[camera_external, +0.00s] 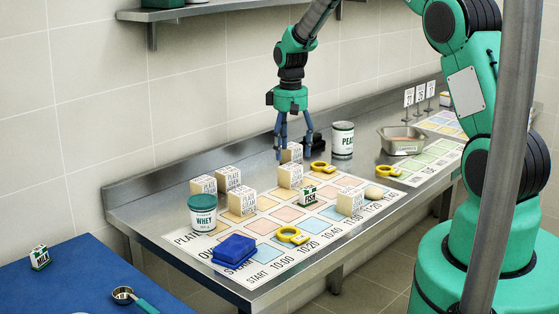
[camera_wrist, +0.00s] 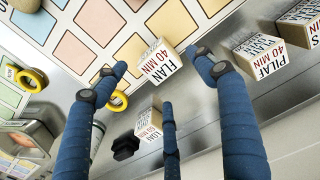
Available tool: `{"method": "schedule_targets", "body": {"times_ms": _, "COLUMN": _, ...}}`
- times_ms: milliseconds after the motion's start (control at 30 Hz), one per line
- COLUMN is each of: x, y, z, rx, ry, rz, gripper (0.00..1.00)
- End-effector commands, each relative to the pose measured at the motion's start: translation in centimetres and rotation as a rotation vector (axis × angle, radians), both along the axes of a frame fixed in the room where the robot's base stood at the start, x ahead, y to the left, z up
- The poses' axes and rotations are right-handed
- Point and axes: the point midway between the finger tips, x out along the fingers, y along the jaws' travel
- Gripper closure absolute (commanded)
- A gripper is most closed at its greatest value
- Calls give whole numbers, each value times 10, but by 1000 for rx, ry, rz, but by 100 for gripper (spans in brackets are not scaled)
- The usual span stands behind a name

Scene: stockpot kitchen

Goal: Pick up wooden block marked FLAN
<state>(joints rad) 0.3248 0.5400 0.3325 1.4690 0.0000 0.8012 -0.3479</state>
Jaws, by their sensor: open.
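A wooden block marked FLAN 40 MIN (camera_wrist: 160,62) stands near the edge of the printed chart, just beyond my fingertips in the wrist view. In the external view, it appears to be the block (camera_external: 290,177) below my gripper (camera_external: 293,156). My gripper points down with its blue fingers spread and nothing between them. A second, similar block (camera_wrist: 148,126) stands closer to the wall, partly behind a finger; its lettering is hard to read. It also shows in the external view (camera_external: 291,152), partly covered by the fingers.
Two more blocks, one marked PILAF (camera_wrist: 302,28), stand to the right in the wrist view. A black object (camera_external: 314,143), yellow ring (camera_external: 321,166) and PEAS can (camera_external: 342,140) are near my gripper. A WHEY tub (camera_external: 202,212) and blue case (camera_external: 234,250) stand at the front left.

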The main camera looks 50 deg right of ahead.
Motion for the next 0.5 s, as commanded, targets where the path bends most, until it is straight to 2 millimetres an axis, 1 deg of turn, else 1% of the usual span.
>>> {"method": "schedule_targets", "body": {"times_ms": 33, "x": 0, "y": 0, "z": -8, "rx": 1, "ry": 2, "rz": 0, "gripper": 30}}
{"method": "schedule_targets", "body": {"times_ms": 200, "x": 0, "y": 0, "z": -24, "rx": 0, "ry": 0, "rz": 0, "gripper": 30}}
{"method": "schedule_targets", "body": {"times_ms": 300, "x": 0, "y": 0, "z": -27, "rx": 0, "ry": 0, "rz": 0, "gripper": 30}}
{"method": "schedule_targets", "body": {"times_ms": 500, "x": 0, "y": 0, "z": -27, "rx": 0, "ry": -1, "rz": 0, "gripper": 30}}
